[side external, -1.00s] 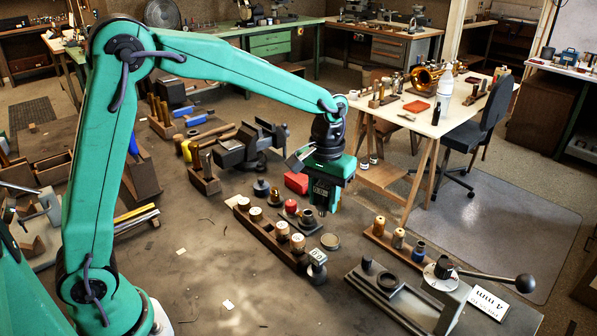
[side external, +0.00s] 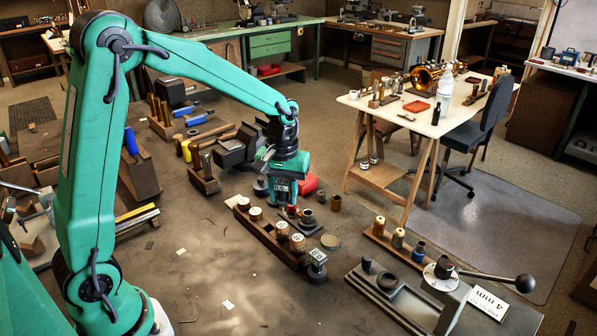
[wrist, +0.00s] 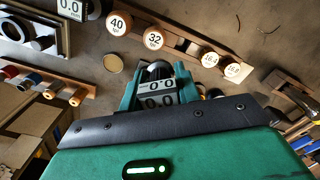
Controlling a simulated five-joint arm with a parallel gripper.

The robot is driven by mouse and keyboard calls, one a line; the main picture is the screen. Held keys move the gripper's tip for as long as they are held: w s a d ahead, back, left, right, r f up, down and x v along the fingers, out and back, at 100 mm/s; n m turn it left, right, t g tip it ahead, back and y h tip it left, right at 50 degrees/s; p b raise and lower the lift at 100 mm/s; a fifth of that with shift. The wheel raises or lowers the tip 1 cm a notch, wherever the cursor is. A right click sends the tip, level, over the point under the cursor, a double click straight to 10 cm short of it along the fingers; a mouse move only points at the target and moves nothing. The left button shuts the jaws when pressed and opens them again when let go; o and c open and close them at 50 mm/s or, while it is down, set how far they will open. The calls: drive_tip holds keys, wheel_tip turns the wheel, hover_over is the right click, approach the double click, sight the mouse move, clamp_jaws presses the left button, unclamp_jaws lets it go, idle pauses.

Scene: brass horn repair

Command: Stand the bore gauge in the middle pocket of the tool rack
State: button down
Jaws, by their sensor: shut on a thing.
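My gripper (side external: 284,199) is shut on the bore gauge (side external: 283,187), a dark block with a digital display. In the wrist view the gauge (wrist: 158,95) sits between the green fingers, its readout showing. It appears upright above the bench, behind the row of white-topped plugs; its lower end is hidden or unclear. A wooden rack (side external: 205,187) with wooden-handled tools, apparently the tool rack, stands to the left of my gripper. Its middle pocket cannot be made out from here.
A dark wooden block with white-topped plugs (side external: 282,230) runs in front of my gripper, with another display gauge (side external: 317,258) at its near end. The front left bench is mostly clear.

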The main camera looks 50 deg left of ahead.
drive_tip(key=shift+n, duration=0.9)
drive_tip(key=a, duration=0.1)
drive_tip(key=s+a+f, duration=0.1)
drive_tip(key=s+a, duration=0.1)
drive_tip(key=a, duration=0.1)
drive_tip(key=shift+f, duration=0.15)
drive_tip(key=shift+d+f, duration=0.1)
drive_tip(key=shift+f, duration=0.1)
drive_tip(key=shift+f, duration=2.2)
drive_tip(key=shift+f, duration=1.7)
drive_tip(key=c, duration=0.6)
unclamp_jaws()
drive_tip(key=shift+r, duration=0.1)
drive_tip(key=shift+r, duration=3.45)
